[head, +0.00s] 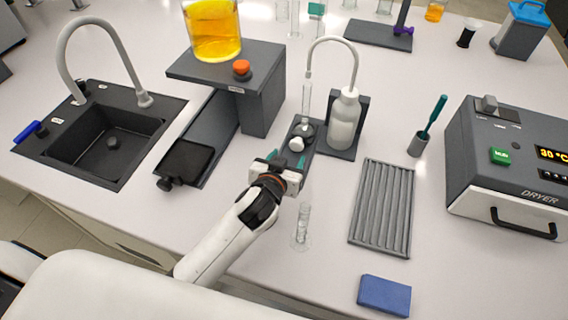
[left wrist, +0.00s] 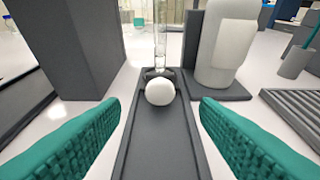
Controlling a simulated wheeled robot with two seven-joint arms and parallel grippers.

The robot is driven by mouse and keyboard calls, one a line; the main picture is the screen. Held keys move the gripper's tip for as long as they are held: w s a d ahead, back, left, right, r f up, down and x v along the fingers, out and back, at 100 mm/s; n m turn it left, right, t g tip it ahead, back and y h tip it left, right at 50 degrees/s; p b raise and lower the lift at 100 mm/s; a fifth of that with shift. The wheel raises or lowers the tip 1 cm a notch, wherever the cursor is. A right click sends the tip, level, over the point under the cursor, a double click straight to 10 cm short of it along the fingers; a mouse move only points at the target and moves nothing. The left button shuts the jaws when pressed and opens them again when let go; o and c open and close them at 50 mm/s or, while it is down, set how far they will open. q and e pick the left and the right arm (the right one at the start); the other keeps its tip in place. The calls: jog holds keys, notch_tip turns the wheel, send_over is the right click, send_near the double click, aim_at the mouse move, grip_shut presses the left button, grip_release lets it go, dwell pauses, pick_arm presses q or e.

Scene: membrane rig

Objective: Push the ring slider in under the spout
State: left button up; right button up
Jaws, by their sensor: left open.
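The ring slider shows by its round white knob (head: 296,144) on a narrow dark track (head: 311,147). In the left wrist view the white knob (left wrist: 159,91) sits in the middle of the track (left wrist: 158,140), just in front of a clear glass tube. The spout (head: 307,77) is the end of a thin curved tube, above the clear upright tube behind the knob. My left gripper (head: 278,172) is at the near end of the track, with teal fingers (left wrist: 158,128) open on both sides of it. The knob is ahead of the fingertips, apart from them. My right gripper is not in view.
A white bottle (head: 343,120) stands right of the track. A grey stand (head: 262,100) with an orange knob rises at left. A glass cylinder (head: 302,225) stands near my left arm. A ribbed grey rack (head: 383,207) and a blue block (head: 384,296) lie at right.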

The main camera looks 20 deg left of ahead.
pick_arm(q)
jog(key=shift+v, duration=0.95)
